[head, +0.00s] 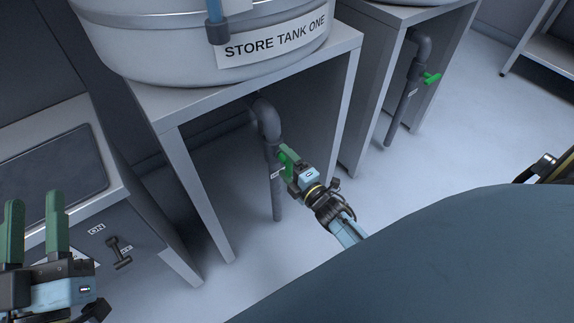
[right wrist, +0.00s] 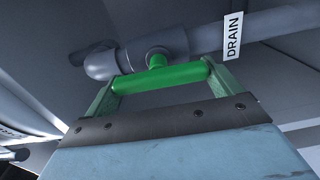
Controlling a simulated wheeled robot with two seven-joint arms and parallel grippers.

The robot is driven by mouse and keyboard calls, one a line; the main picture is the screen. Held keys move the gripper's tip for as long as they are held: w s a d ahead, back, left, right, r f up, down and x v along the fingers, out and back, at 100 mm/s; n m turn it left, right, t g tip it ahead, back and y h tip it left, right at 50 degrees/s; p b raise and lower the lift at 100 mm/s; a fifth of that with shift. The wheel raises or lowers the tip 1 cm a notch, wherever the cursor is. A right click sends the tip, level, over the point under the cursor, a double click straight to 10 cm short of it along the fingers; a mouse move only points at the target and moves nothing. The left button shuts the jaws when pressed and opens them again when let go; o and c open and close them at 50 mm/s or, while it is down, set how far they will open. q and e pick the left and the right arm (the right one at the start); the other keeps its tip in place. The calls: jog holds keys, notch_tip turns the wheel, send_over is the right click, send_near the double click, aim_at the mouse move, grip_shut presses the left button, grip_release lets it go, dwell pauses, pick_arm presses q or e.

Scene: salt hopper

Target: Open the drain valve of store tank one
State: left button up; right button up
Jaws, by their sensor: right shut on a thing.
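Store tank one (head: 200,50) is a pale round tank with a name label, standing on a grey bench. A grey drain pipe (head: 276,200) bends down under it. Its bright green valve handle (right wrist: 160,77) sits on a short stem, and in the right wrist view the bar runs roughly along the pipe beside the DRAIN label (right wrist: 233,36). My right gripper (head: 289,166) is shut on this handle, with a finger at each end of the bar. In the head view it partly hides the handle. My left gripper (head: 36,228) is open and empty at the lower left.
A second bench (head: 352,120) on the right carries another tank, with a drain pipe and green handle (head: 432,78) below. The bench legs (head: 200,190) stand near my right arm. A cabinet with a dark switch (head: 118,252) is at left.

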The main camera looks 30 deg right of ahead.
aim_at(289, 168)
pick_arm(q)
jog(key=shift+s+r, duration=0.1)
jog(key=shift+r, duration=0.2)
pick_arm(e)
jog(key=shift+n, duration=0.3)
pick_arm(q)
jog(key=shift+t, duration=0.3)
pick_arm(e)
jog(key=o, duration=0.7)
